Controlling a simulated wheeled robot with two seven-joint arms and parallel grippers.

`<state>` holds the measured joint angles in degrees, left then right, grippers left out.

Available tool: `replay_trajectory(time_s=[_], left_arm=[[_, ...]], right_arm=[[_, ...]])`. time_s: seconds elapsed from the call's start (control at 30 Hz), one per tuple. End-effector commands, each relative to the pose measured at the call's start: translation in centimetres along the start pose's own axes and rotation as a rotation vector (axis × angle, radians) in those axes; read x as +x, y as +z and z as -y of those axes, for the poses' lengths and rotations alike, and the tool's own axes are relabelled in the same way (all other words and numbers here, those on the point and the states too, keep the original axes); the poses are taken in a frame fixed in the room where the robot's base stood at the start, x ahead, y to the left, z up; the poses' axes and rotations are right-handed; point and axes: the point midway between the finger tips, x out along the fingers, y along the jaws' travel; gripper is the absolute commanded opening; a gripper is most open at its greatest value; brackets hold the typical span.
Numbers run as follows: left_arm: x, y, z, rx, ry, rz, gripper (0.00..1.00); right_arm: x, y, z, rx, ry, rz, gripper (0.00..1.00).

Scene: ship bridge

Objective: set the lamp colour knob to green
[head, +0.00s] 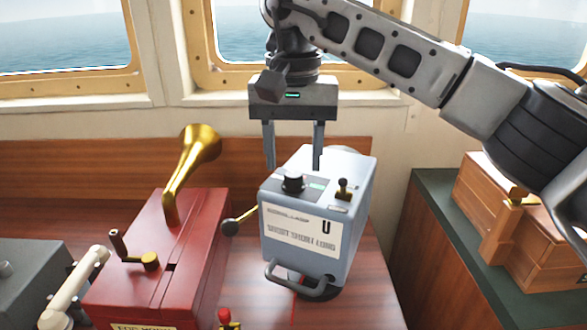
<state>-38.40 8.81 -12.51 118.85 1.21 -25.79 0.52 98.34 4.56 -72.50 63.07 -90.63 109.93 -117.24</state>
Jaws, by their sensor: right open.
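A blue-grey lamp box (356,185) stands on the wooden desk. I cannot tell which colour the knob points to. A small black toggle (343,187) on a brass base is further right. My right gripper (293,163) hangs down with its two fingers apart and empty. In the picture its fingertips are just above and behind the knob, apart from it. My left gripper is not in view.
A red box (160,250) with a brass horn (190,165) and crank stands left of the lamp box. A brass-and-black ball lever (231,226) sticks out between them. A wooden box (495,205) sits on the green-topped cabinet at right. Windows are behind.

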Motion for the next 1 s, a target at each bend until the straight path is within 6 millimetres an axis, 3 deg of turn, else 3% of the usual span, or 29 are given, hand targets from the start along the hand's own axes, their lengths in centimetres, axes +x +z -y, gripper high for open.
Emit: replay_trajectory(time_s=[0.2, 0.53, 0.57, 0.7, 1.0], left_arm=[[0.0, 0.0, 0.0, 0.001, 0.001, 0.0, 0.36], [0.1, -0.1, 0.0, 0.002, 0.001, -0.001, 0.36], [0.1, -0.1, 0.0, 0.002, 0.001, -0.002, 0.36], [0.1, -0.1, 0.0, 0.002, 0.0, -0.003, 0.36], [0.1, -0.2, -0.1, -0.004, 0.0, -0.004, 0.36]], right_arm=[[2.2, 0.0, 0.0, 0.002, 0.001, 0.0, 0.48], [2.5, 0.0, 0.0, 0.001, 0.0, 0.0, 0.48], [2.5, 0.0, 0.0, 0.001, 0.0, 0.0, 0.43], [2.5, 0.0, 0.0, 0.001, 0.0, 0.0, 0.04], [2.4, 0.0, 0.0, 0.02, 0.0, 0.0, 0.04]])
